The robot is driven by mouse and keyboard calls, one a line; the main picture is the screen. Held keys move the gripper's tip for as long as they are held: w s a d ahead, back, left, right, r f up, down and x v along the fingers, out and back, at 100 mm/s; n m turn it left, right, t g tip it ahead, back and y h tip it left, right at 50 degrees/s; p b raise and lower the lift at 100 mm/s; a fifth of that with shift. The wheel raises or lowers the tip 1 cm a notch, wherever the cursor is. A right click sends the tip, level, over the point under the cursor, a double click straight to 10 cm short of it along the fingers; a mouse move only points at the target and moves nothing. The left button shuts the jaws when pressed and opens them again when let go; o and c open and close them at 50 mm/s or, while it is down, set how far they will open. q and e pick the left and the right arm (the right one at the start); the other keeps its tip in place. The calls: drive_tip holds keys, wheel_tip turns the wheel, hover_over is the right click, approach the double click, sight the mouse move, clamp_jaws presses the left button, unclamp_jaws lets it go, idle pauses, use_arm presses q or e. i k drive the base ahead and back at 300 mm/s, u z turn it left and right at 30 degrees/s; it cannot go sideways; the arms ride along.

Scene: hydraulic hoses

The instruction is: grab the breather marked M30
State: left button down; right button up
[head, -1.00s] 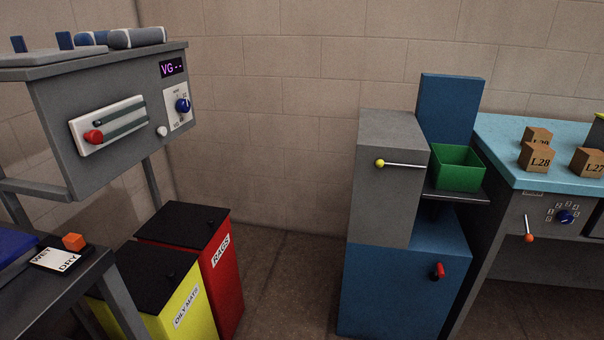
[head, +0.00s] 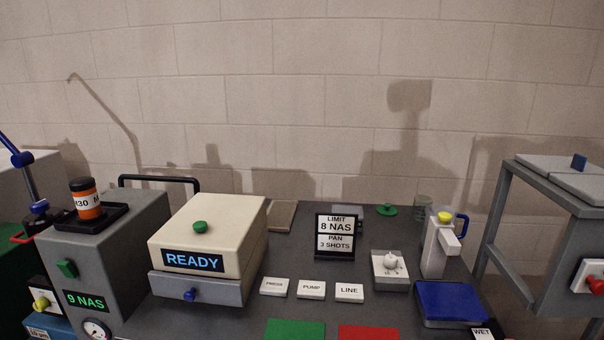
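The breather marked M30 (head: 86,201) is a small upright cylinder with a black cap and an orange body with a white label band. Part of its marking is turned out of sight, and "30 M" shows. It stands in a black tray (head: 117,218) on top of a grey machine (head: 140,243) at the left of the head view. The machine's green display reads "9 NAS". Neither of my grippers shows in the head view.
A cream box (head: 230,222) reading "READY" stands right of the grey machine. A black handle (head: 160,179) rises behind the tray. A limit sign (head: 336,234), a white dispenser (head: 440,245) and a blue pad (head: 449,302) are farther right. A blue lever (head: 10,143) stands at far left.

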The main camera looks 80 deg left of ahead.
sight(86, 195)
drive_tip(key=u, duration=5.4)
drive_tip(key=i, duration=1.3)
drive_tip(key=z, duration=3.75)
